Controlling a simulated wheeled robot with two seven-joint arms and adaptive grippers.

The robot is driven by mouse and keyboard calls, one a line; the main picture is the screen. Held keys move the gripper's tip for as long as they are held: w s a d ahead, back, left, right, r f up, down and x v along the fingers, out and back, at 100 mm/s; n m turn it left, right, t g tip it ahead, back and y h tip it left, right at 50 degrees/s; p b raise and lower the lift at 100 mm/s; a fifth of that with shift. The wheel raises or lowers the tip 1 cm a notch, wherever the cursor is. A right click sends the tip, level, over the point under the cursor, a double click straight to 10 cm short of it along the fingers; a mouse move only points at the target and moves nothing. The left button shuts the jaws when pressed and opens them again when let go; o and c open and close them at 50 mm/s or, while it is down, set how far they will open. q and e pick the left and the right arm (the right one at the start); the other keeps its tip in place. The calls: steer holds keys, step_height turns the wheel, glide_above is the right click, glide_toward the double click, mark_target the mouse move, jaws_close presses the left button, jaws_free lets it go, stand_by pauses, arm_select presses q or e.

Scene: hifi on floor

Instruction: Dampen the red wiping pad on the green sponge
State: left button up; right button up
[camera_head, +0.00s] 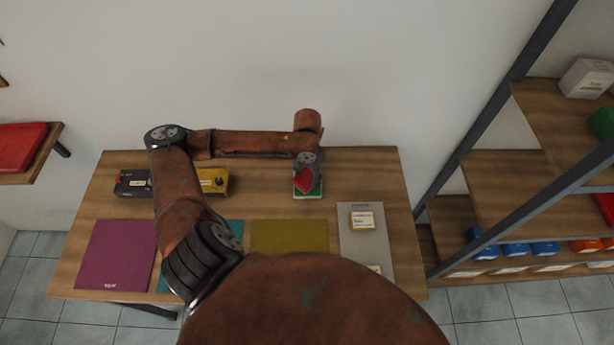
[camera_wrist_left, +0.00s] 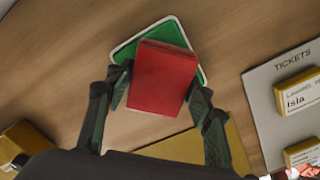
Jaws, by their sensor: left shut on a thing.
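The red wiping pad (camera_wrist_left: 162,80) is held between the fingers of my left gripper (camera_wrist_left: 160,92). The gripper is shut on it. In the head view the red pad (camera_head: 306,182) appears over the green sponge (camera_head: 314,192), below the end of my left arm. The green sponge (camera_wrist_left: 165,31) sits in a white-rimmed tray (camera_wrist_left: 121,46) on the wooden table. The pad covers much of the sponge in the left wrist view. I cannot tell whether pad and sponge touch. My right gripper is not in view.
Purple (camera_head: 112,255) and olive (camera_head: 290,236) mats lie at the table's front, with a teal mat partly hidden by my arm. A grey tickets sheet (camera_head: 350,215) bears yellow-edged cards. Black (camera_head: 130,184) and yellow (camera_head: 215,180) boxes stand at left. A shelf rack (camera_head: 500,185) stands right.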

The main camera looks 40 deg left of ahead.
mark_target(307, 177)
arm_select(q)
steer(key=shift+f, duration=0.45)
stand_by(1.0)
steer(key=shift+s+f+p, duration=0.15)
steer(key=shift+p, duration=0.15)
stand_by(2.0)
step_height(307, 177, up, 7)
steer(key=p, duration=0.8)
stand_by(1.0)
